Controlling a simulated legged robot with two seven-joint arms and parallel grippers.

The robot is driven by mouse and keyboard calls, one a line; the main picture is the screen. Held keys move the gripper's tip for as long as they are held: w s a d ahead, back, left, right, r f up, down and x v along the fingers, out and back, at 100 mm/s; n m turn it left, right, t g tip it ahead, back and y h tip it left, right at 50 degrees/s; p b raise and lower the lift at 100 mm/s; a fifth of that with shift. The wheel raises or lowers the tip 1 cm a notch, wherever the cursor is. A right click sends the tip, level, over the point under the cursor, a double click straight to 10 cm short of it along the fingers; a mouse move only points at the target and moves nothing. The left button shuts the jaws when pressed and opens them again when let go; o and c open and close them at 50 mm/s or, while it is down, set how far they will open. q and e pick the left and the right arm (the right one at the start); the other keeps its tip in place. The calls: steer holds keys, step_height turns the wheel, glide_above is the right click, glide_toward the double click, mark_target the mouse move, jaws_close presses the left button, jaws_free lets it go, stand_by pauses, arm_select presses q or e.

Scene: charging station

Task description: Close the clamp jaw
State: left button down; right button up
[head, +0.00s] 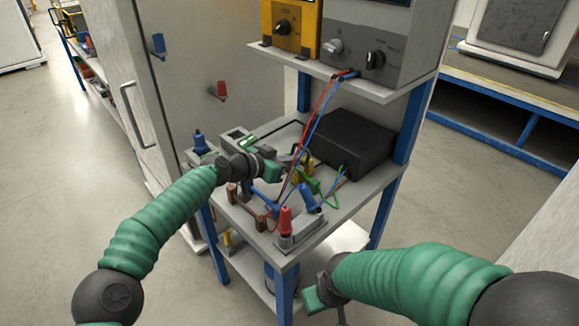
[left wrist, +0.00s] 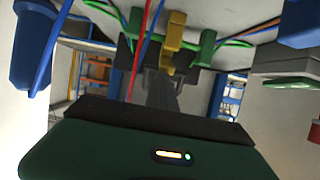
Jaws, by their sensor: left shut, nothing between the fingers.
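I cannot tell which part is the clamp jaw. Small coloured clamp-like parts crowd the bench shelf (head: 345,200): a yellow one (head: 303,174), a red one (head: 286,220) standing upright, and a tilted blue one (head: 308,199). My left gripper (head: 270,173) is shut and empty above the shelf, left of the yellow part. In the left wrist view the yellow part (left wrist: 173,38) and a green part (left wrist: 206,48) show beyond the gripper body, with a large blue part (left wrist: 35,45) at left. My right gripper (head: 312,300) is low, at the front right of the bench; its fingers are mostly hidden.
A black box (head: 346,142) stands at the back of the shelf. Red and blue cables hang from the instrument panel (head: 375,45) above, close to my left gripper. A blue-handled part (head: 199,142) is at left, beside a grey cabinet (head: 215,60). The floor at left is clear.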

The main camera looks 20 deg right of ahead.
arm_select(q)
steer(key=shift+s+a+f+b, duration=0.15)
steer(key=shift+f+b, duration=0.25)
steer(key=shift+f, duration=0.6)
steer(key=shift+a+f+b, duration=0.1)
steer(key=shift+f+b, duration=0.15)
steer(key=shift+b, duration=0.1)
steer(key=shift+f, duration=0.1)
steer(key=shift+a, duration=0.15)
